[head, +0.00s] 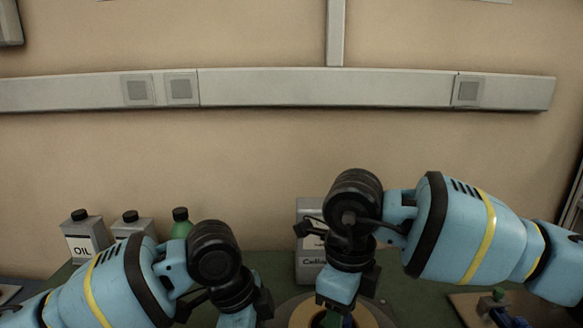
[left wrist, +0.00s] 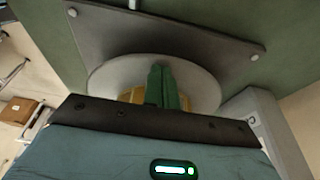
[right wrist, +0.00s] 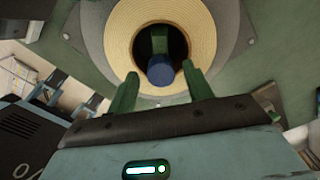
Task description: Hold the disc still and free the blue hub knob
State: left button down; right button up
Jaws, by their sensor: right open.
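A grey disc (right wrist: 232,18) with a pale yellow ring of tape (right wrist: 205,50) fills the top of the right wrist view. The blue hub knob (right wrist: 160,72) sits in its dark central opening, in front of a green part. My right gripper (right wrist: 160,84) is open, with one green finger on each side of the knob in the picture; contact cannot be told. In the left wrist view, my left gripper (left wrist: 167,84) has its green fingers together in front of a pale round disc (left wrist: 115,76) with yellow parts beside them. Whether anything thin is pinched between them is hidden.
A grey plate (left wrist: 110,32) with bolts lies behind the disc in the left wrist view. In the head view, an oil can (head: 84,240), another can (head: 130,226) and a green bottle (head: 181,224) stand at the back left. A grey box (head: 308,262) stands behind my right gripper.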

pick_arm(q)
jog(key=shift+s+f, duration=0.15)
jog(key=shift+f, duration=0.25)
pick_arm(e)
jog(key=shift+f, duration=0.2)
jog(key=shift+r, duration=0.1)
jog(key=c, duration=0.9)
